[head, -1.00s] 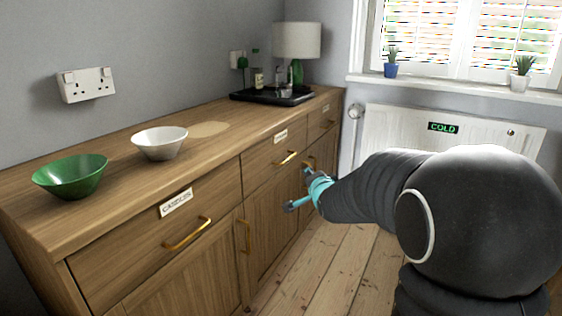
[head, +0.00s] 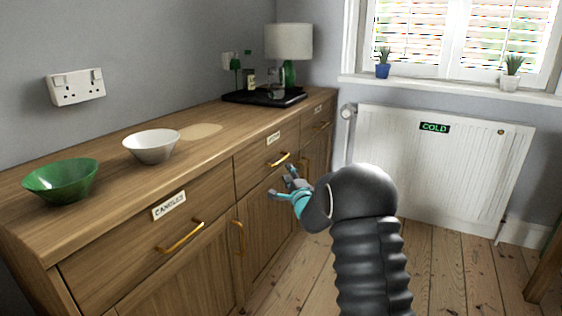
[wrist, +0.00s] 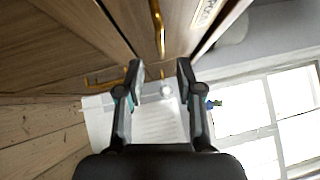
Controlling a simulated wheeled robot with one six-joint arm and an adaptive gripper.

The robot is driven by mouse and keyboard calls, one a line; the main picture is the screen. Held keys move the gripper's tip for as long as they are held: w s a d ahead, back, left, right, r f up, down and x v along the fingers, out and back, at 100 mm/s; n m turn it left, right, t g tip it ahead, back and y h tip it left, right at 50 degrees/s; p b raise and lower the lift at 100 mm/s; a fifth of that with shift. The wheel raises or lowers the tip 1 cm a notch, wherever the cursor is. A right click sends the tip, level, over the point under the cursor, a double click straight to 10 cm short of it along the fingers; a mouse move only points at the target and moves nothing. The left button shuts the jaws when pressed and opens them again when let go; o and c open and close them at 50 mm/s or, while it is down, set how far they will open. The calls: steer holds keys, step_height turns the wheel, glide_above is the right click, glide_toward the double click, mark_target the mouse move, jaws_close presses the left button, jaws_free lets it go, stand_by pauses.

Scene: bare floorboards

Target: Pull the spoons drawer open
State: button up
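The wooden sideboard has three shut top drawers with brass handles. The nearest drawer (head: 140,240) is labelled CANDLES. My gripper (head: 282,181) is open and empty, in front of the sideboard just below the middle drawer's handle (head: 279,160). In the wrist view its two fingers (wrist: 159,72) are spread apart, with a brass handle (wrist: 158,28) ahead between them, apparently not touched.
A green bowl (head: 62,181) and a white bowl (head: 151,145) stand on the sideboard top. A black tray (head: 264,97) with bottles and a lamp (head: 289,42) are at its far end. A radiator marked COLD (head: 440,165) is on the far wall.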

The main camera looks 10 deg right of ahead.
mark_target(281, 161)
steer(key=w, duration=0.3)
steer(key=w+a+r, duration=0.1)
steer(key=w, duration=0.2)
steer(key=w+p, duration=0.1)
steer(key=w, duration=0.1)
steer(key=shift+w+a+r, duration=0.15)
steer(key=shift+w, duration=0.25)
jaws_close()
